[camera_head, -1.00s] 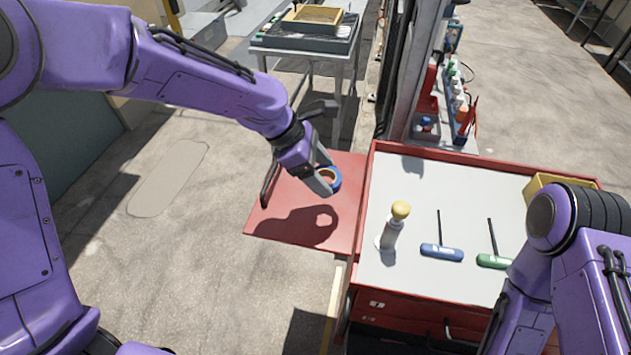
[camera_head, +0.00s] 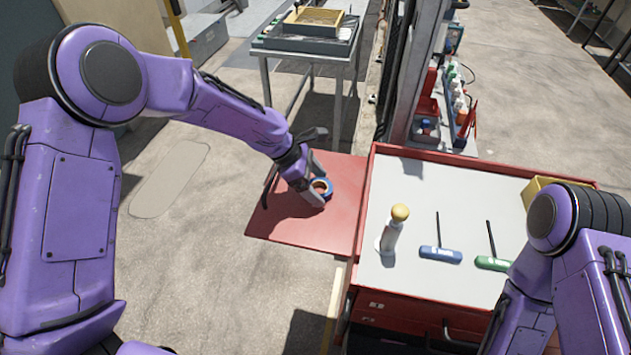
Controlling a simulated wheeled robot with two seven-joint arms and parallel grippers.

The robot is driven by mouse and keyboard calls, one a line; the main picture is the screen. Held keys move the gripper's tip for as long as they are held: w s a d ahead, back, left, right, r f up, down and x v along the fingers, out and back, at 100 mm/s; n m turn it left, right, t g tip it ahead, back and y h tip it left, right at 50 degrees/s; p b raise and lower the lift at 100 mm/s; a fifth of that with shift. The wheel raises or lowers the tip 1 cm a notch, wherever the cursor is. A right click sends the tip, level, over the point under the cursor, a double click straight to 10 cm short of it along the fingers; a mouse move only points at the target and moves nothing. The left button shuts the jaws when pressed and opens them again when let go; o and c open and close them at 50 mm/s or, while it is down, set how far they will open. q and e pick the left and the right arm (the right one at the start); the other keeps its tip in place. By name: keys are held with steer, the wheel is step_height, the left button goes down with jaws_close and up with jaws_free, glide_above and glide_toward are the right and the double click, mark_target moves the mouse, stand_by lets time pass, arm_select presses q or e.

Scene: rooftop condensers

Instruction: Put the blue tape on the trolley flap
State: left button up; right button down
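The blue tape (camera_head: 328,189) is a small blue roll with a tan inside. It is low at the trolley flap (camera_head: 342,220), a red panel on the left side of the trolley. It appears to rest on the flap or just above it; the exact contact cannot be told. My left gripper (camera_head: 317,187) reaches down from the upper left with its fingers either side of the roll, and seems shut on it. My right arm is at the lower right, over the trolley's right part; its gripper is out of view.
The trolley top (camera_head: 405,280) holds a yellow-capped bottle (camera_head: 392,232), a blue-handled tool (camera_head: 440,254), a green-handled tool (camera_head: 491,263) and a yellow bin (camera_head: 537,187). A metal table (camera_head: 330,52) with trays stands behind. The flap's front part is bare.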

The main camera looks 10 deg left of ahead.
arm_select(q)
steer(key=shift+o, duration=0.3)
steer(key=shift+r, duration=0.1)
steer(key=w+v, duration=0.1)
steer(key=v, duration=1.1)
steer(key=shift+s, duration=0.45)
steer(key=shift+r, duration=0.1)
